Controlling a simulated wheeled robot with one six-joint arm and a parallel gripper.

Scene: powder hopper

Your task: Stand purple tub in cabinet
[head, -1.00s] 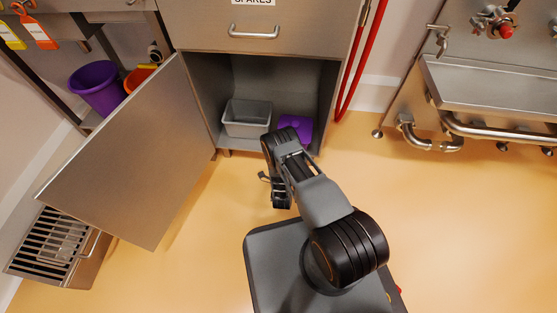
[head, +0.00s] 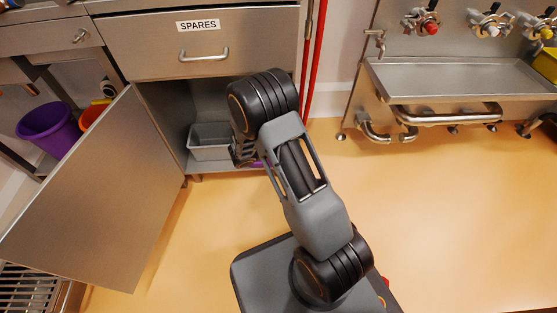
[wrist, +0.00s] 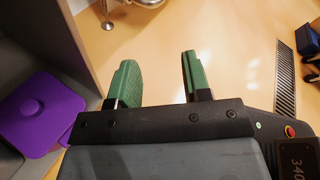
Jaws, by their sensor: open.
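The purple tub (wrist: 40,115) shows in the wrist view as a square shape with a rounded, lid-like face, inside the grey cabinet (wrist: 75,35) at the left. In the head view only a purple sliver (head: 259,164) of it shows behind my arm, low in the open cabinet (head: 165,110), right of a grey bin. My gripper (wrist: 156,78) has two green fingers spread apart with nothing between them. It is apart from the tub, which lies to the left of the fingers in the wrist view. In the head view my arm mostly hides the gripper.
The cabinet door (head: 95,195) stands open to the left. A grey bin (head: 208,142) is inside the cabinet. A purple bucket (head: 48,127) stands under the left bench. A sink unit (head: 460,80) is at the right. The floor (head: 440,220) in front is clear.

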